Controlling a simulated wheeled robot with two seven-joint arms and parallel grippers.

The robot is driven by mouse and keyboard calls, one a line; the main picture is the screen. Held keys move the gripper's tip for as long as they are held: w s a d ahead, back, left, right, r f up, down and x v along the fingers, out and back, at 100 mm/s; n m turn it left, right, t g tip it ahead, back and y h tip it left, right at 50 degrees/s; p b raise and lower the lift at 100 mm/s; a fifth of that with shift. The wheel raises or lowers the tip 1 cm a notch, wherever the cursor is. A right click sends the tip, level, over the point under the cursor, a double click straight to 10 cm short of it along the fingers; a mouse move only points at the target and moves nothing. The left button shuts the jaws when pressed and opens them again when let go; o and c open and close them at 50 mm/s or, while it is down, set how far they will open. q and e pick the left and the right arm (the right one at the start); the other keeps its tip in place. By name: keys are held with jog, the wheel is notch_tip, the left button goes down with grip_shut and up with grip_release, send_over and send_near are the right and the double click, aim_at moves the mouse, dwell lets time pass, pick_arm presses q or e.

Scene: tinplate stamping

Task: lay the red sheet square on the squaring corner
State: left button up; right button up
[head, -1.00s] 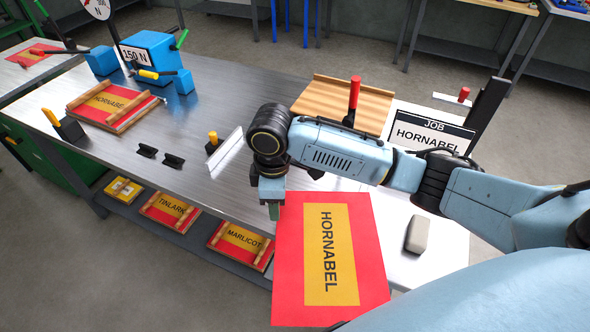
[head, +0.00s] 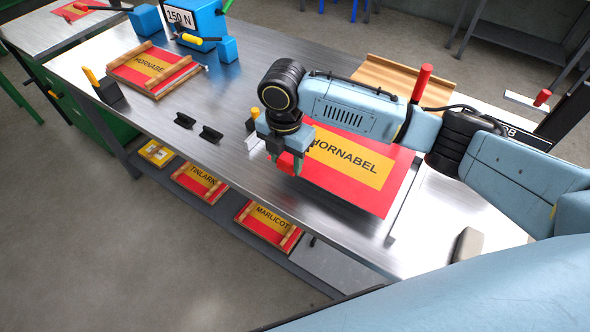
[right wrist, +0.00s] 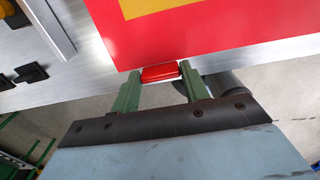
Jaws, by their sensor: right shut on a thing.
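The red sheet (head: 345,196) has a yellow panel lettered HORNABEL and lies level with the table's right half, partly under my right arm in the head view. My right gripper (head: 290,168) is shut at the sheet's left corner. The right wrist view shows its green fingers on either side of a small red piece (right wrist: 160,73) at the sheet's edge. A pale metal bar (right wrist: 48,28) and small black stops (head: 211,133) lie left of the sheet, apart from it. I cannot tell for certain which of these forms the squaring corner. My left gripper is out of view.
A yellow-topped post (head: 252,122) stands close behind my right gripper. A framed HORNABEL sheet (head: 150,68) and a blue 150 N device (head: 196,22) are at the far left. A wooden board (head: 385,72) is behind my arm. A grey block (head: 467,245) lies at the right.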

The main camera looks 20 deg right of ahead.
aim_at(286, 171)
notch_tip(286, 171, down, 5)
jog(key=shift+f+b, duration=0.1)
jog(key=shift+b, duration=0.3)
jog(key=o, duration=1)
jog(key=shift+o, duration=0.2)
notch_tip(286, 171, up, 12)
jog(key=shift+r+p, duration=0.1)
jog(key=shift+p, duration=0.8)
